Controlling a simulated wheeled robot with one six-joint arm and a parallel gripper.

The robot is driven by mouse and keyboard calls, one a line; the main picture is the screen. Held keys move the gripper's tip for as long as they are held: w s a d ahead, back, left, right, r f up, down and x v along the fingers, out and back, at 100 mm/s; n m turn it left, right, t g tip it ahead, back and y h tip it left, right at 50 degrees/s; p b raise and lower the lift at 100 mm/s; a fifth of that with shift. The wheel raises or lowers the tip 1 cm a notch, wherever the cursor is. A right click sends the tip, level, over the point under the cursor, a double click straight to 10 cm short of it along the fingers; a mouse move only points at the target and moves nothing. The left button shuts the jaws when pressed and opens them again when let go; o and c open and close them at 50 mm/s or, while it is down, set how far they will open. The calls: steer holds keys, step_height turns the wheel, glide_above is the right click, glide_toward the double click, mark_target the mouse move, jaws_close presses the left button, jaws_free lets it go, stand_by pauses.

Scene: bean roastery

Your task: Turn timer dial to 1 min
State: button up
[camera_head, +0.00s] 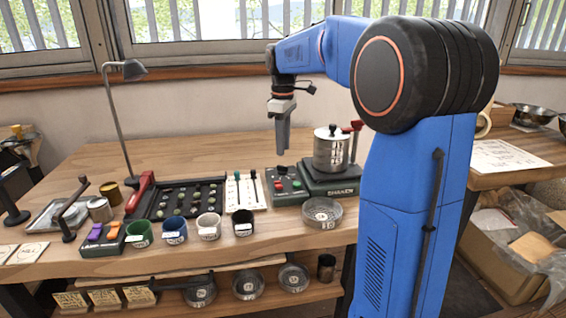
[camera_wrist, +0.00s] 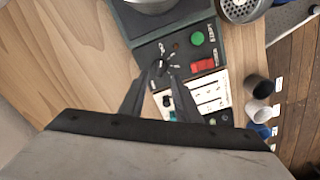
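The timer dial (camera_wrist: 161,67) is a small black knob on the dark green control panel (camera_wrist: 148,52), with small white marks around it. The wrist view shows it just beyond my fingertips; I cannot read its setting. In the head view the dial (camera_head: 282,170) sits at the back of the panel, below my gripper (camera_head: 283,150). My gripper also shows in the wrist view (camera_wrist: 161,80). Its two dark fingers are apart with nothing between them, and point down at the dial. I cannot tell whether a fingertip touches it.
On the panel are a green button (camera_wrist: 197,39) and a red switch (camera_wrist: 202,65). A metal pot (camera_head: 331,152) stands on the dark green base to the right. A white slider panel (camera_head: 245,190) lies to the left. Several cups line the bench front, including a black cup (camera_head: 243,224).

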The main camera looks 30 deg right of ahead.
mark_target(283, 166)
step_height(283, 166, down, 7)
steer(key=shift+r, duration=0.15)
stand_by(0.4)
jaws_close()
